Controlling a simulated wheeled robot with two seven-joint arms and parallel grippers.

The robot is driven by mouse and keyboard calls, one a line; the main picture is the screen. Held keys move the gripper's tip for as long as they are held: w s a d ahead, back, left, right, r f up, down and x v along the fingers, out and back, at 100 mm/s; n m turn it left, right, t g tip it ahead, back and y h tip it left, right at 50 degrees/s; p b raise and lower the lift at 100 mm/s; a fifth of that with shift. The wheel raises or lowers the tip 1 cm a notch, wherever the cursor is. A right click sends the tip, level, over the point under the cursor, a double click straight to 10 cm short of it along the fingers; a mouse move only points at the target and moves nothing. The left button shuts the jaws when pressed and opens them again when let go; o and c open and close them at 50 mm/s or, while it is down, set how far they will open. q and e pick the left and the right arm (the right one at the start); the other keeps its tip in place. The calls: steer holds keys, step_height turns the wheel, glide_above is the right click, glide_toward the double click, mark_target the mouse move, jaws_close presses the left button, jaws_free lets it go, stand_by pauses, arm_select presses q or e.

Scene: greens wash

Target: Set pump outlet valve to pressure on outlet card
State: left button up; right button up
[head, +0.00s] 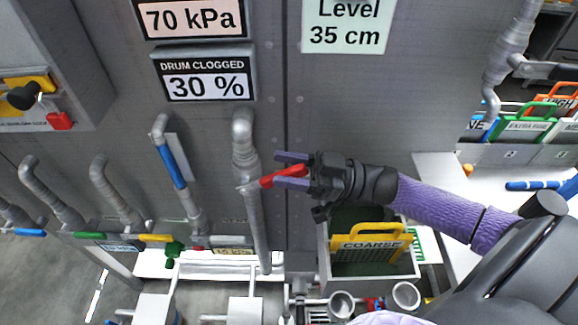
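A red valve handle (268,181) sits on a grey vertical pipe (248,155) at the centre, pointing right and slightly up. My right gripper (279,170) reaches in from the right. My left gripper is not in view.
A "DRUM CLOGGED 30 %" card (205,87) and a "Level 35 cm" card (347,25) are on the wall. A blue-handled pipe (172,165) stands left of the red valve. A yellow "COARSE" screen (370,242) stands in a bin below my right arm.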

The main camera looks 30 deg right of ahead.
step_height(320, 180, up, 9)
steer(key=p, duration=0.3)
steer(key=shift+r+p, duration=0.15)
steer(key=shift+p, duration=0.2)
steer(key=shift+r, duration=0.4)
